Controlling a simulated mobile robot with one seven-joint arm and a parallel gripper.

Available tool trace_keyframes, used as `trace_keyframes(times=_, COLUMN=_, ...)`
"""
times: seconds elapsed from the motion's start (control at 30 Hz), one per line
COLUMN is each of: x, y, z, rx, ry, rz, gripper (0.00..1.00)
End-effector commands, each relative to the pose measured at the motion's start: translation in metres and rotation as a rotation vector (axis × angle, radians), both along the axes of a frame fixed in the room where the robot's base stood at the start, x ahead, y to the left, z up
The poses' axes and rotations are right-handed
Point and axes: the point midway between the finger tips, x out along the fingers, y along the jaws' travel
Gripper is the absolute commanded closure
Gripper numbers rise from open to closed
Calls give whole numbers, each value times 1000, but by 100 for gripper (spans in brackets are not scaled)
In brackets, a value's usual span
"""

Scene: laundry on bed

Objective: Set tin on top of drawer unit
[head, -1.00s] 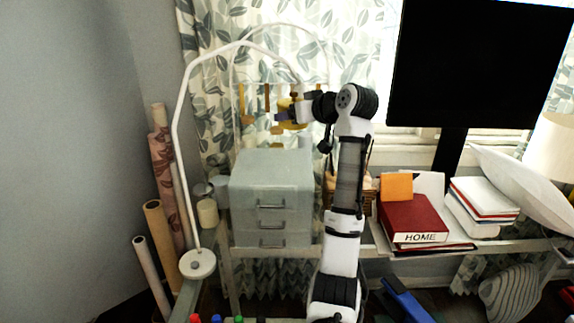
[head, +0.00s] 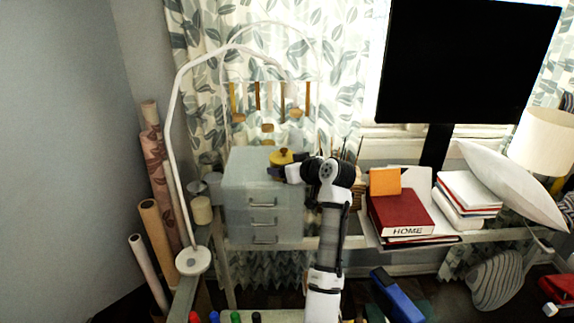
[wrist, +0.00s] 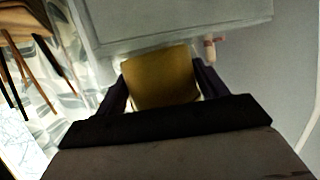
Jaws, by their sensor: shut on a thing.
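In the wrist view the tin (wrist: 160,77) sits between the two dark fingers of my gripper (wrist: 162,85). The drawer unit (wrist: 170,22) shows just beyond it there. I cannot tell whether the tin touches the unit's top. The tin's lower part is partly hidden by my gripper.
A white curved lamp (head: 193,261) arches over the unit from the left. A cream candle-like cylinder (head: 201,210) stands left of the unit. A red HOME binder (head: 402,212) and a monitor (head: 470,65) are to the right. The unit's top left looks clear.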

Motion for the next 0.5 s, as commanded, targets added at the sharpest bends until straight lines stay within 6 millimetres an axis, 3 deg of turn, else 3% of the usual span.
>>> trace_keyframes(times=0.33, x=0, y=0, z=-2, rx=1, ry=-5, rz=0, gripper=65)
trace_keyframes(times=0.37, x=0, y=0, z=-4, rx=0, ry=-2, rz=0, gripper=27)
trace_keyframes(times=0.5, x=0, y=0, z=-3, rx=0, ry=-2, rz=0, gripper=9)
